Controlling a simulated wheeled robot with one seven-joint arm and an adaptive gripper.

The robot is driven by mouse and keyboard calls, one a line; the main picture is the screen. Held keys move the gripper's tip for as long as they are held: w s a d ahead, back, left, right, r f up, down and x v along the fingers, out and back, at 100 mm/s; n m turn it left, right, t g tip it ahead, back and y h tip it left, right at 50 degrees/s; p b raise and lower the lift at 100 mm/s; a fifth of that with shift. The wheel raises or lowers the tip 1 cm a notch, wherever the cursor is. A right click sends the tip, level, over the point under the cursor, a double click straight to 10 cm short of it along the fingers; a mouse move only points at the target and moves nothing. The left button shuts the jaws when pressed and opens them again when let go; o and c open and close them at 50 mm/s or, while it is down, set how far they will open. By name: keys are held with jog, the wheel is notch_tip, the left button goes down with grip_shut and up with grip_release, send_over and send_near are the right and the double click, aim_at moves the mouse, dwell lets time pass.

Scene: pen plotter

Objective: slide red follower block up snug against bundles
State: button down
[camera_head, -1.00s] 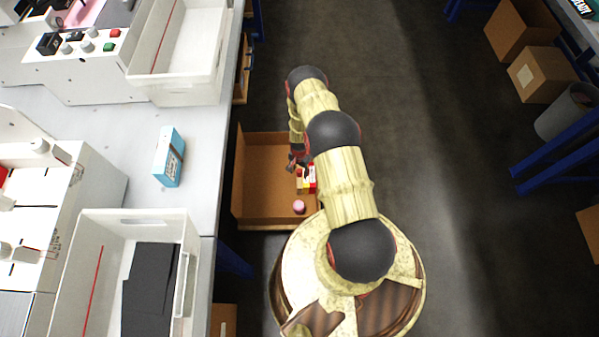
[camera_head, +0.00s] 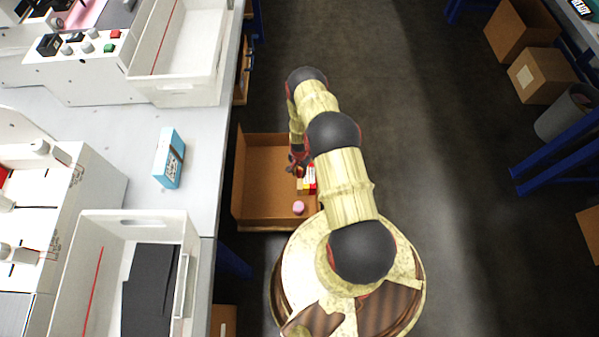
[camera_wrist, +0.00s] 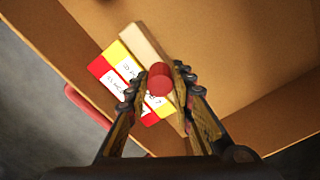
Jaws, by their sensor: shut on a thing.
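A pale wooden block with a red round knob (camera_wrist: 160,80) is between the fingertips of my gripper (camera_wrist: 160,86) in the wrist view. My gripper is shut on the knob. The red, white and yellow bundles (camera_wrist: 122,66) lie right beside the wooden plate (camera_wrist: 145,46), with little or no gap visible between them. The fingers and knob hide the lower part of the plate and bundles. In the head view, the bundles (camera_head: 310,180) are in a cardboard box, partly hidden by my arm, with my gripper (camera_head: 297,166) just above and left of them.
The open cardboard box (camera_head: 240,200) has brown walls around the work, close to the bundles. Its left part is clear. A pink round item (camera_head: 298,208) lies near its front. A workbench with white trays (camera_head: 188,225) and a blue carton (camera_head: 169,158) stands to the left.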

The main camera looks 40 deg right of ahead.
jog(key=shift+d, duration=0.15)
dwell(0.5)
jog(key=c, duration=1.5)
grip_release()
jog(key=shift+c, duration=0.2)
jog(key=shift+s, duration=0.1)
notch_tip(320, 180, up, 12)
